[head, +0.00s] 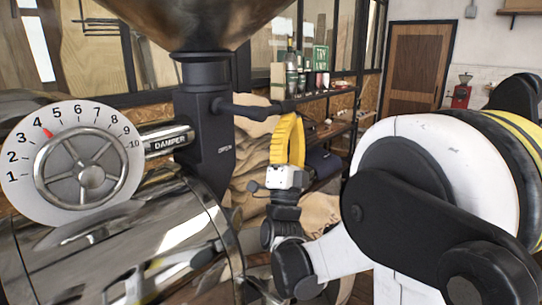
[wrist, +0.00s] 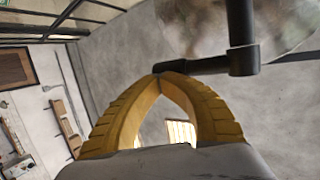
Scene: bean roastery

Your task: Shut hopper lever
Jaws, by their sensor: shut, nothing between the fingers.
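The hopper lever (head: 248,109) is a black bar that sticks out to the right from the black hopper throat (head: 205,120), below the metal hopper (head: 195,20). In the wrist view the lever (wrist: 205,65) runs sideways from a black upright piece to my fingertips. My gripper (head: 288,117) has yellow fingers pointing up, with the tips at the lever's outer end. In the wrist view my gripper (wrist: 160,76) has its fingertips together, right by the bar's end. They look touching or nearly so; I cannot tell which. Nothing is held between the fingers.
A damper dial (head: 90,170) and shiny roaster drum (head: 130,250) fill the left. Burlap sacks (head: 250,165) lie behind my gripper. A shelf (head: 325,92) with cans and bottles stands behind. A wooden door (head: 418,65) is at the back right.

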